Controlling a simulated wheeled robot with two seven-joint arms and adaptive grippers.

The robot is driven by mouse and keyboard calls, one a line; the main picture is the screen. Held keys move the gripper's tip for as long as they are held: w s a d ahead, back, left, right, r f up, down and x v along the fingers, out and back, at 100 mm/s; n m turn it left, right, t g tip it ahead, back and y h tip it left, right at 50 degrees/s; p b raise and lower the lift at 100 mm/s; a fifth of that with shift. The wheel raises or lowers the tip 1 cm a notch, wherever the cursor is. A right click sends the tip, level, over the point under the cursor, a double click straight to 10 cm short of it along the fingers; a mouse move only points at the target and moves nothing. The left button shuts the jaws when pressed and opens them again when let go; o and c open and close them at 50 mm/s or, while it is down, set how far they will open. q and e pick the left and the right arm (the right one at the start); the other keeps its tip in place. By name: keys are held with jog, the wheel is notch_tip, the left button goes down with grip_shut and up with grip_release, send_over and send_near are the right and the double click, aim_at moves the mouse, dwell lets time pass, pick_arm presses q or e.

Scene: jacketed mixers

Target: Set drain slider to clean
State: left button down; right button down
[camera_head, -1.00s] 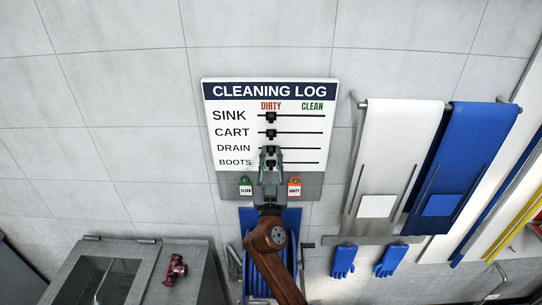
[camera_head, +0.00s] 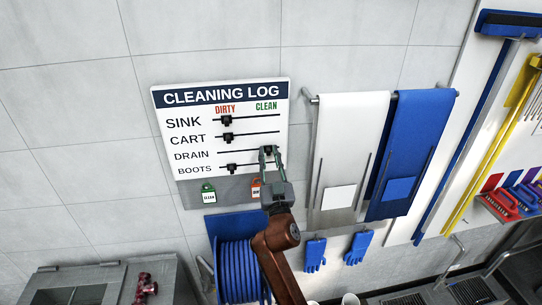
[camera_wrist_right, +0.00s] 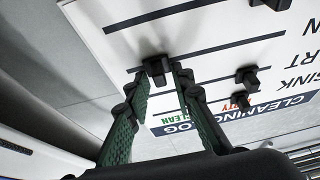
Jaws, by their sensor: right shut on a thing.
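The white cleaning log board (camera_head: 202,101) hangs on the wall with slider rows for SINK, CART, DRAIN and BOOTS. The black drain slider (camera_head: 268,149) is near the right end of its track, below the CLEAN heading. My right gripper (camera_head: 269,154) reaches up to it from below, its fingers shut on the knob. In the right wrist view, the drain slider (camera_wrist_right: 156,69) sits between the tips of the two green-padded fingers. The sink slider (camera_head: 227,120), cart slider (camera_head: 227,137) and boots slider (camera_head: 232,168) stay toward the left, under DIRTY. My left gripper is not in view.
A green CLEAN tag (camera_head: 208,194) and an orange tag (camera_head: 256,190), partly hidden by my gripper, hang below the board. A blue hose reel (camera_head: 237,270) is underneath. White (camera_head: 349,130) and blue (camera_head: 412,135) aprons hang to the right.

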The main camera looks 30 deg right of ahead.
jog(key=c, duration=2)
grip_release()
jog(key=shift+d, duration=0.15)
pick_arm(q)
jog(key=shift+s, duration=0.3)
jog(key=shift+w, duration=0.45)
pick_arm(e)
jog(key=v, duration=0.7)
jog(key=shift+s+f, duration=0.1)
jog(key=shift+s, duration=0.2)
